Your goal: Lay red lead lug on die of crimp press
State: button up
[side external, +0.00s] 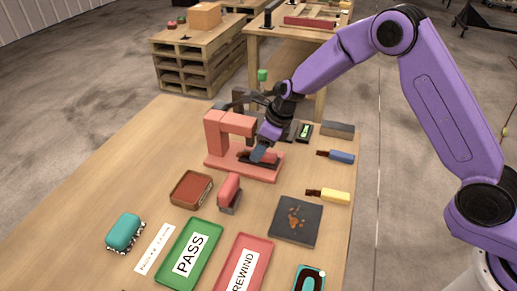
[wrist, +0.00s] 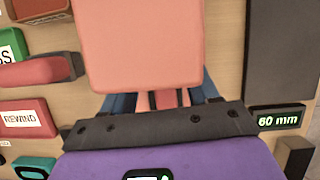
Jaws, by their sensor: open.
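The crimp press (side external: 216,137) is a salmon-red C-shaped frame on a flat base, with a dark plate on the base under its head. Its broad head fills the upper middle of the wrist view (wrist: 143,45). My gripper (side external: 258,153) points down at the press's right side, low over the dark plate. In the wrist view my gripper (wrist: 160,103) has its blue fingers apart, one at each side below the head. Reddish strips and dark bars show between them. I cannot pick out the red lead lug or its contact with the die; the head and gripper hide much there.
A display reading 60 mm (wrist: 279,117) stands close to the right of my gripper. Blue-handled (side external: 342,156) and yellow-handled (side external: 334,197) tools lie right. A small red device (side external: 229,190), PASS tray (side external: 206,232) and REWIND tray (side external: 257,250) are in front.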

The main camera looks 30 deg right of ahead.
jog(key=shift+x, duration=0.8)
grip_shut()
grip_release()
jog(key=shift+s+d+r, duration=0.1)
jog(key=shift+d+r, duration=0.1)
jog(key=shift+r, duration=0.35)
jog(key=shift+v, duration=1.1)
jog(key=s+d, duration=0.8)
jog(key=d, duration=0.1)
jog(key=shift+f, duration=0.2)
